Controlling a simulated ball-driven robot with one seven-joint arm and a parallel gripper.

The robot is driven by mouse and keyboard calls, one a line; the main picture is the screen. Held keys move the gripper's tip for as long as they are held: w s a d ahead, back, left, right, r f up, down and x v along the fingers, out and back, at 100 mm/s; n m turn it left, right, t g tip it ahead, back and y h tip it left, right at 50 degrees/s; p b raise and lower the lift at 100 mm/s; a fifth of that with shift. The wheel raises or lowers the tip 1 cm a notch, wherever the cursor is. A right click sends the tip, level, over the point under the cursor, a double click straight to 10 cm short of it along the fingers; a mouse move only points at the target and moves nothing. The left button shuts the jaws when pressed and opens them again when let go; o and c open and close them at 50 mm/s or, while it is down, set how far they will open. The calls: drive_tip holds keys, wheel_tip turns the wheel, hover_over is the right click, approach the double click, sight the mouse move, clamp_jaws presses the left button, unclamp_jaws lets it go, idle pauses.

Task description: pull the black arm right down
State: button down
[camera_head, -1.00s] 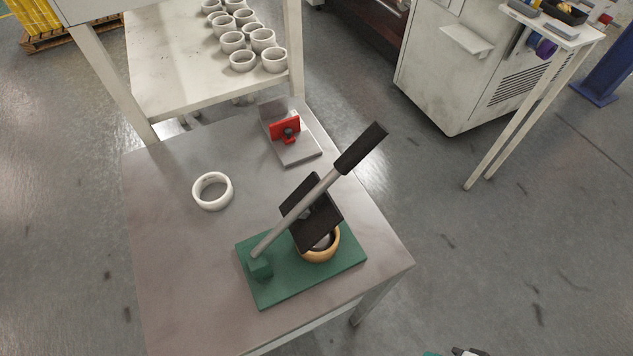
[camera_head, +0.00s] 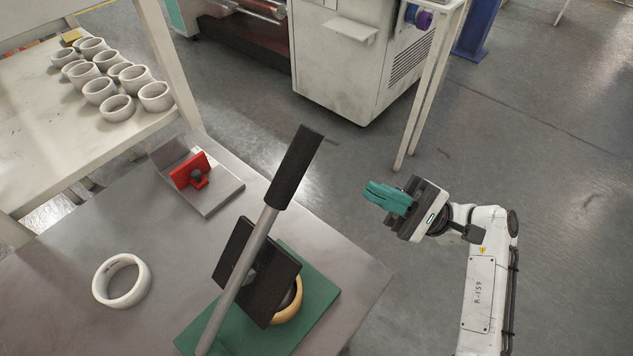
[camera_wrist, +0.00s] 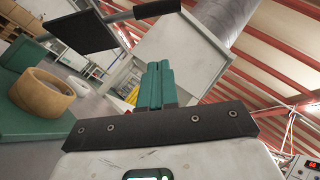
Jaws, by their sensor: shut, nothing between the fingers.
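The black arm is a lever with a grey rod and a black grip (camera_head: 296,168). It stands raised and tilted on a green base (camera_head: 312,307) near the table's front corner. A black plate (camera_head: 243,262) sits on the lever above a tan tape roll (camera_head: 288,304). My gripper (camera_head: 368,196) is to the right of the lever, beyond the table edge, apart from it. Its green fingers are shut and empty. In the wrist view the fingers (camera_wrist: 156,84) point up the picture.
A white ring (camera_head: 121,281) lies on the grey table (camera_head: 70,256) at left. A red part on a metal plate (camera_head: 222,190) lies at the table's back. A shelf with several white rings (camera_head: 30,115) stands behind left. Open floor surrounds my gripper.

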drive_tip(key=s+d+r+p+x, duration=0.1)
drive_tip(key=p+x, duration=0.3)
drive_tip(key=x, duration=0.8)
drive_tip(key=shift+s+a, duration=0.15)
drive_tip(key=shift+s, duration=0.65)
drive_tip(key=shift+r, duration=0.15)
